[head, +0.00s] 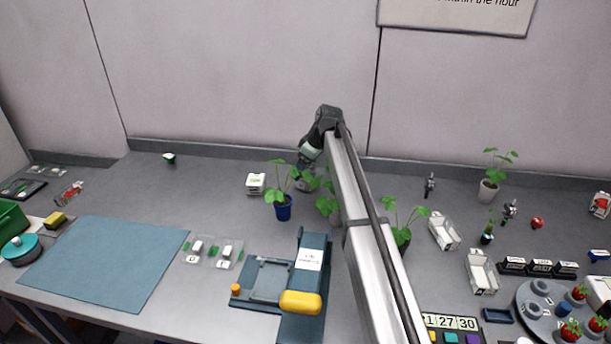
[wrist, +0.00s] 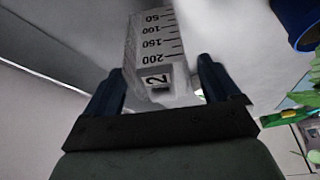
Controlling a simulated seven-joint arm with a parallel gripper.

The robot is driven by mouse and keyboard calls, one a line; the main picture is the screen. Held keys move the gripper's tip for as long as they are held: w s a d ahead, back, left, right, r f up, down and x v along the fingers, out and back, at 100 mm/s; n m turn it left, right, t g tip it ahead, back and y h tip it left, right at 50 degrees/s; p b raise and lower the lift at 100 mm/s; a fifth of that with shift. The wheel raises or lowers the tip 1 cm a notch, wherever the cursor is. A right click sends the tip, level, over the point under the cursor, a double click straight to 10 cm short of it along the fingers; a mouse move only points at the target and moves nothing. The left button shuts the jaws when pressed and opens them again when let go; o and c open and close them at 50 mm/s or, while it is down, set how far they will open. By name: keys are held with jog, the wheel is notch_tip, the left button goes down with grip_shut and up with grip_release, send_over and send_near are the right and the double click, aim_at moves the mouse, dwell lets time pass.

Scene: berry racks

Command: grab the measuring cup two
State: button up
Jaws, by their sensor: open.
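Measuring cup two (wrist: 160,45) is a pale cup with a black scale of 50, 100, 150 and 200 and a large "2" on its side. In the wrist view it stands between the two dark blue fingers of my gripper (wrist: 160,72). The fingers are apart, one on each side, with a gap showing beside the cup. I cannot tell how deep the cup sits between them. In the head view my gripper (head: 304,182) is low over the back of the table, and the cup is not clearly made out there.
A plant in a blue pot (head: 283,211) stands just left of my gripper; more plants stand near my arm. A white labelled block (head: 256,184) lies further left. A blue-grey mat (head: 105,262) covers the left front. The back wall is close behind my gripper.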

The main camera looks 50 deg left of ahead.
jog(key=shift+x, duration=0.75)
jog(key=c, duration=1)
jog(key=shift+c, duration=0.3)
jog(key=shift+r, duration=0.15)
